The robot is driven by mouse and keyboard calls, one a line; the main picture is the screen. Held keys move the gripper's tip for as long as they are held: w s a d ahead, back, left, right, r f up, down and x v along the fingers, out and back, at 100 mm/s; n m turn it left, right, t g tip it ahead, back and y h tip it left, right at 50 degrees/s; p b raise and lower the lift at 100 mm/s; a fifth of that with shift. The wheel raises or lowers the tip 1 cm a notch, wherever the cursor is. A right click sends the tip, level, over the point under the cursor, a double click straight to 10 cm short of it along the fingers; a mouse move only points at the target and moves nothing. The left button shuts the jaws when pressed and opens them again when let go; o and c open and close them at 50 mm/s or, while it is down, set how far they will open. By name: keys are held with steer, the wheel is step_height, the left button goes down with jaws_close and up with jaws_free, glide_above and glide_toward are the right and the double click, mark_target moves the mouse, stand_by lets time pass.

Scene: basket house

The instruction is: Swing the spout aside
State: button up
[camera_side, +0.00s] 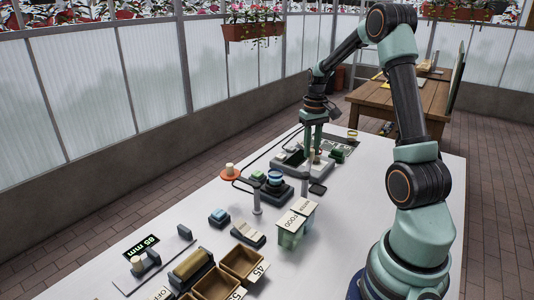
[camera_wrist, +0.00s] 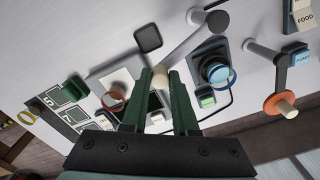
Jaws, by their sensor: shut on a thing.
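A grey swing arm, which looks like the spout (camera_wrist: 187,48), reaches from a round-topped post (camera_wrist: 215,20) in the wrist view. Its free end has a cream knob (camera_wrist: 160,78). My gripper (camera_wrist: 160,74) is shut on this knob, with one green finger on each side of it. In the side view my gripper (camera_side: 312,148) points down at the grey station at the far part of the table, and it hides most of the spout there. A dark square opening and a pale plate lie below the fingers in the wrist view.
A second post carries an orange disc with a cream knob (camera_side: 229,174). A red ring (camera_wrist: 115,98) and green block (camera_wrist: 75,88) are near my fingers. FOOD-labelled boxes (camera_side: 291,228) and wooden bins (camera_side: 241,264) stand nearer.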

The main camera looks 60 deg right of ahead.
steer(key=shift+s+d, duration=0.15)
steer(key=shift+s, duration=0.6)
steer(key=shift+s+d, duration=0.1)
steer(key=shift+s, duration=0.6)
steer(key=o, duration=1.4)
steer(key=shift+c, duration=0.2)
step_height(320, 180, up, 7)
steer(key=shift+a, duration=0.1)
